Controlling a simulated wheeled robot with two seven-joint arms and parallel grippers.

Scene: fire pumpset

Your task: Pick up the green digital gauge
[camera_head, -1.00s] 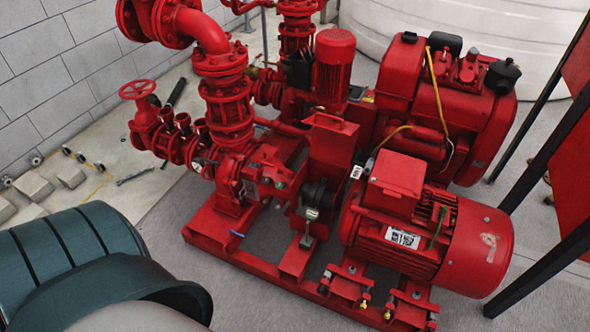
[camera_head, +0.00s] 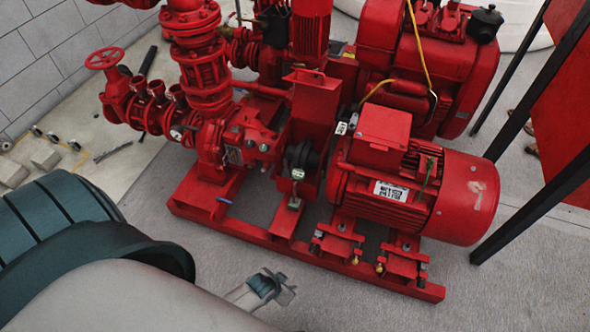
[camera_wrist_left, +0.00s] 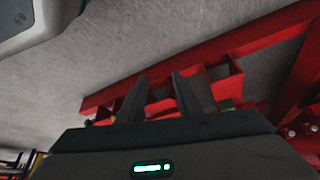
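I cannot clearly pick out the green digital gauge. A small pale greenish piece (camera_head: 297,174) sits by the coupling in the middle of the red pumpset (camera_head: 255,232), with a similar small piece (camera_head: 294,203) just below it. Either is too small to identify. My left gripper (camera_head: 286,284) is over the grey floor in front of the red base frame, apart from it. In the left wrist view its two dark fingers (camera_wrist_left: 160,78) stand apart with nothing between them, and part of the red frame shows beyond. My right gripper is not in view.
The red motor (camera_head: 425,190) stands right of the coupling, and pipes and valves (camera_head: 200,60) rise at the back left. A dark frame with a red panel (camera_head: 560,110) stands at the right. The floor in front of the base (camera_head: 400,310) is clear.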

